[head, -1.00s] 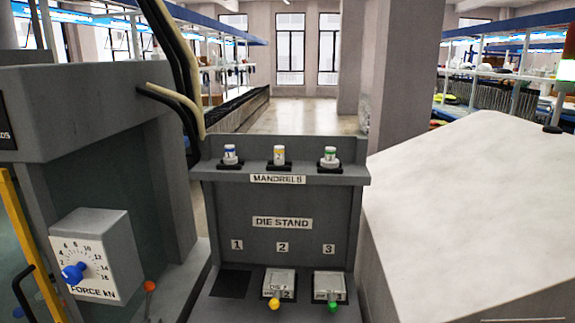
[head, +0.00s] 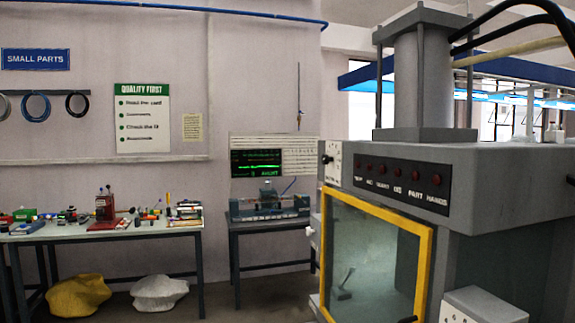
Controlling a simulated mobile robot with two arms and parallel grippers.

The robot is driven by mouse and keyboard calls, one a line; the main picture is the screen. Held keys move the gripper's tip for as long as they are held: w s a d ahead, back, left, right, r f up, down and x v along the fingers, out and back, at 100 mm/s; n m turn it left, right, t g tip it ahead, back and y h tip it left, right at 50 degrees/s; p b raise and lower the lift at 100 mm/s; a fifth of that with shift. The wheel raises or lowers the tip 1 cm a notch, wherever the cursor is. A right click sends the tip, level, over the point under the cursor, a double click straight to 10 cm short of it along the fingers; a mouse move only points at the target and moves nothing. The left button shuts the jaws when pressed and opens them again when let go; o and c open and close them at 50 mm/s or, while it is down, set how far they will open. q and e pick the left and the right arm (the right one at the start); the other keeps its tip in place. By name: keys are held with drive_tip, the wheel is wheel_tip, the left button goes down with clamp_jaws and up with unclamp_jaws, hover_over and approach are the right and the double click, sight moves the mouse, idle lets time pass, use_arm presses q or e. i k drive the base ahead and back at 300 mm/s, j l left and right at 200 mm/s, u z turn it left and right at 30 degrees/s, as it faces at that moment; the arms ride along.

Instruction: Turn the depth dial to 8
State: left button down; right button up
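The grey press (head: 500,175) fills the right side of the head view. A small white panel (head: 333,164) with a black knob is on its upper left corner, seen at a steep angle; I cannot read its label. Another pale part (head: 314,232) sticks out at the press's left edge, mostly hidden and unreadable. I cannot tell which of these, if either, is the depth dial. The top of a white box (head: 485,303) shows at the bottom right, its dial face largely cut off. Neither of my grippers is in view.
The press has a yellow-framed glass door (head: 425,255) and a black panel with red lights (head: 400,187). A cluttered workbench (head: 110,229) stands at the left, with yellow (head: 78,296) and white sacks (head: 160,293) below. A table with a device (head: 268,212) stands behind. The floor between is open.

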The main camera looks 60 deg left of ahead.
sight(325, 159)
drive_tip(key=u, duration=1.55)
drive_tip(key=i+j, duration=0.55)
drive_tip(key=j, duration=0.15)
